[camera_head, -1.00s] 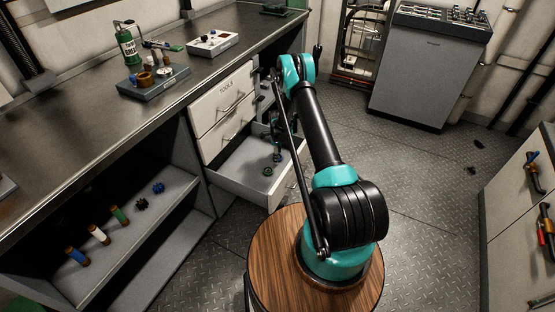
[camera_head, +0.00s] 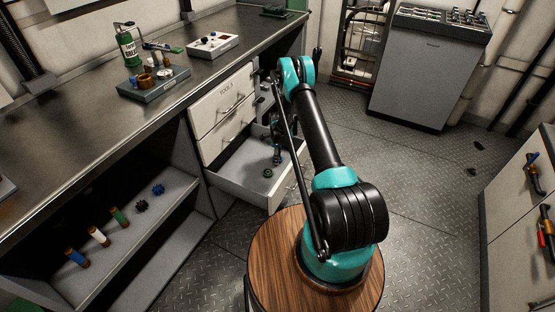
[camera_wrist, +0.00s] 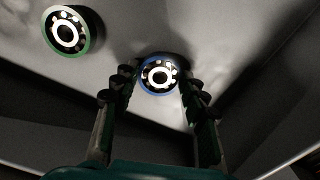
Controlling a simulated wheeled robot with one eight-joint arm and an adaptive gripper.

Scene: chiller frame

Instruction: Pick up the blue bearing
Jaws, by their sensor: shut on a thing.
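The blue bearing (camera_wrist: 158,75) shows in the wrist view as a blue-rimmed ring with a bright centre. It lies between the fingertips of my gripper (camera_wrist: 158,80), which is shut on it. It is at or close to the drawer floor; I cannot tell if it touches. In the head view my gripper (camera_head: 277,155) reaches down into the open bottom drawer (camera_head: 240,190), and the blue bearing is too small to make out there.
A green-rimmed bearing (camera_wrist: 66,31) lies left of my gripper in the wrist view; it also shows in the drawer in the head view (camera_head: 268,173). The drawer walls stand close around. Closed drawers (camera_head: 222,101) are above. A shelf (camera_head: 125,225) with several small parts is at left.

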